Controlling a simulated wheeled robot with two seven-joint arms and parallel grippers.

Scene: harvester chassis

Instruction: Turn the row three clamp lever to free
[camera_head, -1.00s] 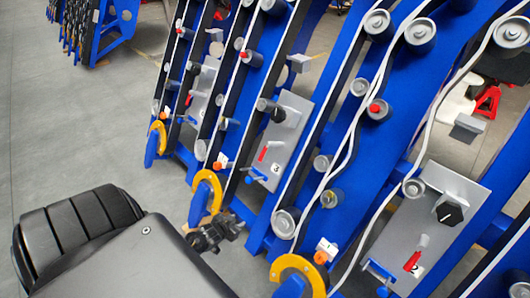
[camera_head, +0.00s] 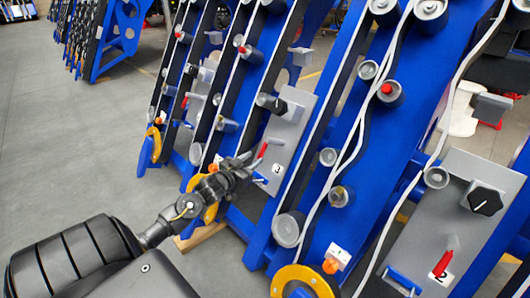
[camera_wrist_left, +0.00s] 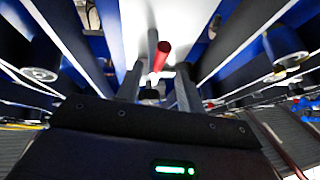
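The row three panel is a light grey plate (camera_head: 290,140) marked with a "3" label (camera_head: 277,168). Its clamp lever (camera_head: 262,150) is a short red handle, tilted in the head view. My left gripper (camera_head: 249,164) reaches in from the lower left, its tips close beside the lever. In the left wrist view the red lever (camera_wrist_left: 161,56) stands ahead of and between the two fingers (camera_wrist_left: 158,80), which are apart. Contact with the lever cannot be made out. My right gripper is not in view.
A black knob (camera_head: 279,107) sits above the lever on the same plate. The row two plate (camera_head: 460,220) with its own red lever (camera_head: 443,264) is at the right. Blue frames, rollers and white belts flank the plate closely. A yellow ring (camera_head: 302,279) stands below right. Grey floor (camera_head: 70,150) is clear at left.

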